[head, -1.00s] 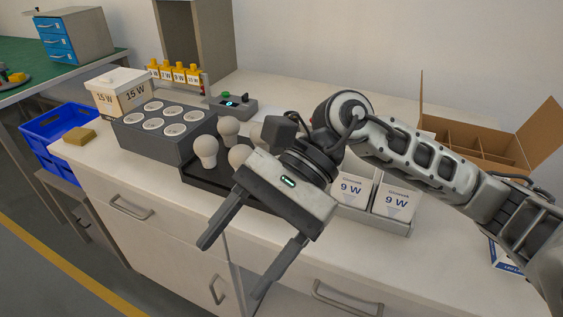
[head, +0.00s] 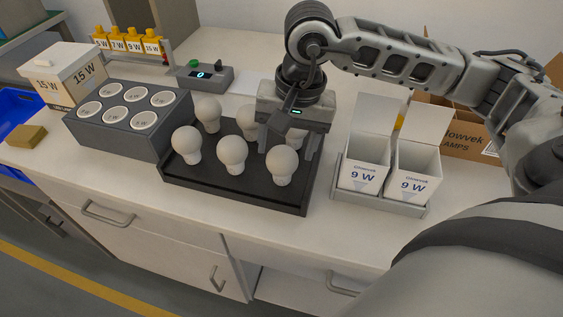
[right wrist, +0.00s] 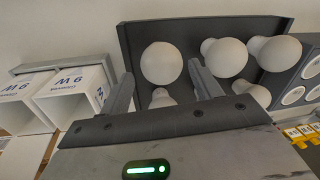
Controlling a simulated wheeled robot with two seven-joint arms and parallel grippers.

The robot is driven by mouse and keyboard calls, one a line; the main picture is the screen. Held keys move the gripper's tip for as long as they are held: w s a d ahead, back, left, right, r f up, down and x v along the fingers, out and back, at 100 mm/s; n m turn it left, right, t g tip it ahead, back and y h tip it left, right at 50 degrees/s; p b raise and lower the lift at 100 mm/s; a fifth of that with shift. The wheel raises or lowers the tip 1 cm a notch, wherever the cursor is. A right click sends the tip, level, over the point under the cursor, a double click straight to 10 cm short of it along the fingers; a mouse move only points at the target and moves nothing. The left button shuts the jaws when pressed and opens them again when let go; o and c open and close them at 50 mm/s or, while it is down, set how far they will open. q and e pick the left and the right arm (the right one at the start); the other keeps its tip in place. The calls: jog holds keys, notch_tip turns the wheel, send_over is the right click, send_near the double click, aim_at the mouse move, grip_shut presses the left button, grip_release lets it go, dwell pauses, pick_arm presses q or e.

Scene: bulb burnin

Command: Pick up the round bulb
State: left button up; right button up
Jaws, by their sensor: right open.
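Several white bulbs with rounded heads stand in a black tray (head: 180,176) in two rows. The front right bulb (head: 280,165) shows whole, and in the right wrist view it is the large round one (right wrist: 161,62). I cannot tell which bulb the task calls round. My right gripper (head: 290,149) is open and points down over the tray's right end. Its fingers stand either side of the back right bulb (right wrist: 162,98), which is partly hidden by the gripper in both views. I cannot tell whether they touch it. My left gripper is not in view.
A grey block with several round sockets (head: 121,134) stands left of the tray. Two open 9 W boxes (head: 366,177) stand in a grey holder at right. A control box (head: 205,76) is behind. A 15 W box (head: 60,75) and a tan block (head: 27,136) are at left.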

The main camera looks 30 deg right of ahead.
aim_at(281, 166)
jog(key=shift+w+a+f+p, duration=0.1)
jog(key=shift+w+f+p, duration=0.1)
jog(key=shift+f, duration=0.9)
jog(key=shift+w+a+f+p, duration=0.1)
jog(key=shift+f+p, duration=0.05)
jog(key=shift+f, duration=0.95)
jog(key=shift+w+a+f+p, duration=0.1)
jog(key=shift+w+f+p, duration=0.1)
jog(key=shift+f, duration=0.9)
jog(key=c, duration=0.7)
